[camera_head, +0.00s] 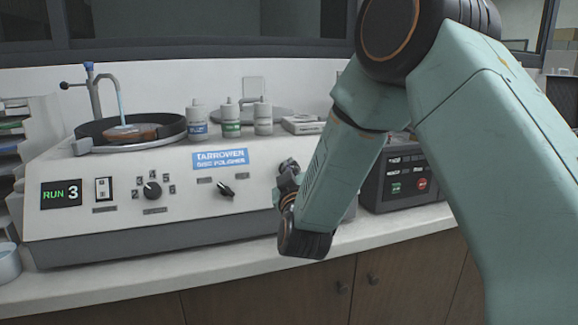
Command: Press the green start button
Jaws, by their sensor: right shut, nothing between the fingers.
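The green start button (396,188) shows on the lower front panel of a dark grey press unit (376,186) on the counter at the right. A round red button (422,184) sits to its right. My right arm comes in from the right and partly hides the left and upper part of this unit. My right gripper (288,172) is shut and empty, in front of the right end of the white polisher. It is well left of the green button and apart from it. My left gripper is not in view.
The white disc polisher (110,215) fills the counter's left and middle, with knobs and a "RUN 3" display (62,193). Several small bottles (231,118) stand on top. The counter's front strip (130,284) is clear. A metal bowl (8,263) stands far left.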

